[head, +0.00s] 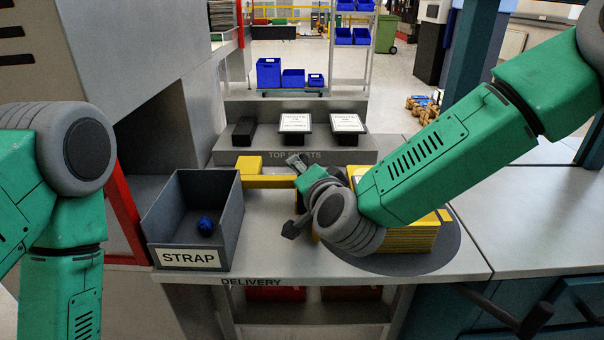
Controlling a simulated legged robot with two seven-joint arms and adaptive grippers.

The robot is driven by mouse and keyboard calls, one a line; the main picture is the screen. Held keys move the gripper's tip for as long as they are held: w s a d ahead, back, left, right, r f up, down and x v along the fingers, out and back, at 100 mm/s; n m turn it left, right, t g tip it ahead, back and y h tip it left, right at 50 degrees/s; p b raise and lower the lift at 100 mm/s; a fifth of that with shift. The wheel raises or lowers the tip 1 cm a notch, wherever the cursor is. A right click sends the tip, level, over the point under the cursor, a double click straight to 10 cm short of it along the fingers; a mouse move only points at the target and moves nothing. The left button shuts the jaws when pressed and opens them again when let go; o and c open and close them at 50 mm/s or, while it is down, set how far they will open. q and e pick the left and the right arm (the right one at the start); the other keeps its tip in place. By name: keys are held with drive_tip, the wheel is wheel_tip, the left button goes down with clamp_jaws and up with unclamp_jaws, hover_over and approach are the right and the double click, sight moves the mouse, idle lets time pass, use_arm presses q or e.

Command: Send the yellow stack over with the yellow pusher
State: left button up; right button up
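The yellow stack (408,242) of thin sheets sits on a dark round plate (445,258) on the right part of the delivery table. My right arm hides much of its top and left side. The yellow pusher (268,181) is a bar with a raised block at its left end, behind the strap bin. Its right end runs behind my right gripper (292,196). The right gripper's fingers are spread apart, one near the bar and one lower towards the front. I cannot tell whether it touches the pusher. My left arm hangs at the left edge, its gripper out of frame.
A grey STRAP bin (226,232) holds a blue ball-like item (206,225). Behind, a step marked TOP SHEETS (240,158) carries a black tray and two labelled holders. The table (277,235) is bare between the bin and the plate. A grey surface (545,225) continues right.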

clamp_jaws()
drive_tip(key=d+p, duration=0.1)
drive_tip(key=d, duration=1.4)
drive_tip(key=shift+d, duration=0.25)
drive_tip(key=shift+a, duration=0.1)
unclamp_jaws()
drive_tip(key=shift+a, duration=0.1)
drive_tip(key=shift+s, duration=0.15)
drive_tip(key=v, duration=1.1)
drive_tip(key=shift+s, duration=0.3)
